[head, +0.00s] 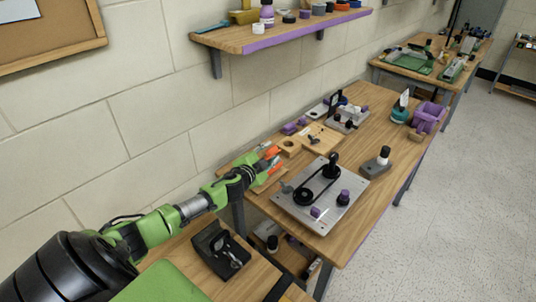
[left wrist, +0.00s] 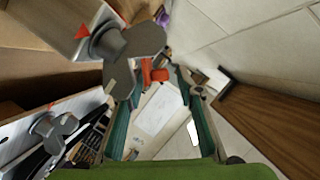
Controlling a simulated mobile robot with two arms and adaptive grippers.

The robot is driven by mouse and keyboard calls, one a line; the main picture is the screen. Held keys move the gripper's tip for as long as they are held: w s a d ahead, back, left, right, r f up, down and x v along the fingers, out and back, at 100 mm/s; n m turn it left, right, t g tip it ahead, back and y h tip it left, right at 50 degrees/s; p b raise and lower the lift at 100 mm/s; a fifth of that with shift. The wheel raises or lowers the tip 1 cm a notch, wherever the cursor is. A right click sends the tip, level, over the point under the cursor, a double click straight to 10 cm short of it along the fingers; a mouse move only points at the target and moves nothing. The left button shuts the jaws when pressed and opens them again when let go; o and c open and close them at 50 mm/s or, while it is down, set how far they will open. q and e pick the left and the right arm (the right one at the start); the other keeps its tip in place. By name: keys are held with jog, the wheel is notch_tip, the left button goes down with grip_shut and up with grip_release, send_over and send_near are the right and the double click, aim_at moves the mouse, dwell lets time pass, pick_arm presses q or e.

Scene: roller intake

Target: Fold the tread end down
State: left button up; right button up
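My left gripper (head: 273,160) reaches in from the left, over the left edge of the far workbench. Its two orange fingertips stand apart, with nothing seen between them. A grey plate (head: 296,217) lies on the bench to its right. On the plate, a black belt (head: 315,189) loops between a near round roller (head: 303,197) and a taller black part (head: 331,165). The gripper is apart from this belt. I cannot make out a separate tread end in either view. The left wrist view is tilted and cluttered. My right gripper is not in view.
A wooden block with a hole (head: 289,146) and a grey fixture (head: 347,123) stand behind the plate. A grey block with a black knob (head: 377,163) is to its right, and a purple bin (head: 429,117) beyond. A shelf (head: 280,31) hangs above. A black clamp (head: 218,250) sits on the near bench.

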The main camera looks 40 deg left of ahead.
pick_arm(q)
jog(key=v, duration=1.2)
